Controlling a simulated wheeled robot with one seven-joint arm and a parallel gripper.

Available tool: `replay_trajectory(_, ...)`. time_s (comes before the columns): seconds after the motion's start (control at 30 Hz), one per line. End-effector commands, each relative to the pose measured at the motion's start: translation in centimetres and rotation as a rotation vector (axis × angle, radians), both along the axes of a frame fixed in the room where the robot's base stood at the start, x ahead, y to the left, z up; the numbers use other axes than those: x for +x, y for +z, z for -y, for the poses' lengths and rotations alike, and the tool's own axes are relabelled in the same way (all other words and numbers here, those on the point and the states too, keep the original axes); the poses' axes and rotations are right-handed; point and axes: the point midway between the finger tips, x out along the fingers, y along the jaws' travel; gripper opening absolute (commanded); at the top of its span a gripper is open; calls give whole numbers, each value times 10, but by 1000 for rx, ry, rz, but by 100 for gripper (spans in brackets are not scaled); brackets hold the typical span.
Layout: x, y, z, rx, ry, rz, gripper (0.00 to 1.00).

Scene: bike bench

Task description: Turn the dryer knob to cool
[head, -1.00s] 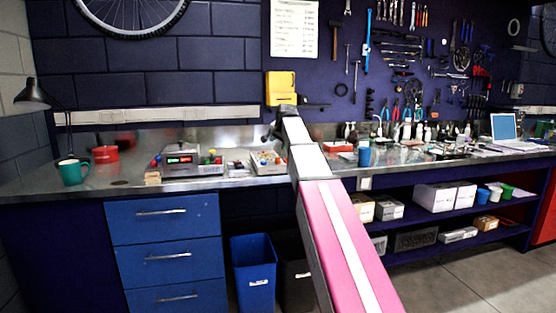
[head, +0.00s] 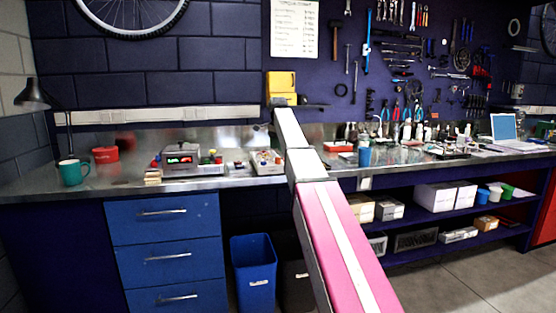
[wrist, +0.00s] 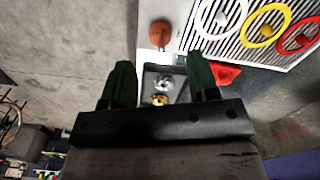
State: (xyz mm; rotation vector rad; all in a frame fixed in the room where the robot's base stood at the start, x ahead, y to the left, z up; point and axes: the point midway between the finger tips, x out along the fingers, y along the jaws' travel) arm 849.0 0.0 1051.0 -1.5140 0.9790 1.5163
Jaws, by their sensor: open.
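My gripper (wrist: 161,88) shows in the wrist view with its two dark green fingers apart and nothing held between them. Beyond the fingers is a grey tray-like part with a silver round piece (wrist: 163,82) and a brass round piece (wrist: 158,99). An orange-red round knob-like piece (wrist: 160,33) stands past the fingertips, apart from them. I cannot tell which piece is the dryer knob, and no cool mark is readable. In the head view, my gripper is hidden behind my arm. A device with red and green lit displays (head: 181,159) sits on the bench.
A striped panel with white, yellow (wrist: 266,25) and red (wrist: 300,37) rings lies at upper right in the wrist view. On the bench are a teal mug (head: 73,172), a red container (head: 105,155) and a blue cup (head: 364,157). A yellow box (head: 281,83) is by the wall.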

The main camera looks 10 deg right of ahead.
Motion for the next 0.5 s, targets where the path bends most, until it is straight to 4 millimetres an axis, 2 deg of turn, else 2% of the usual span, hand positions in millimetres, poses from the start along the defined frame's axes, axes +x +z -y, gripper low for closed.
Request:
replay_trajectory(0.03, -2, -10, 0, 0, 0, -1, 55)
replay_trajectory(0.2, -1, -37, 0, 1, 1, 0, 55)
replay_trajectory(0.5, 0, -59, 0, 0, 1, 1, 55)
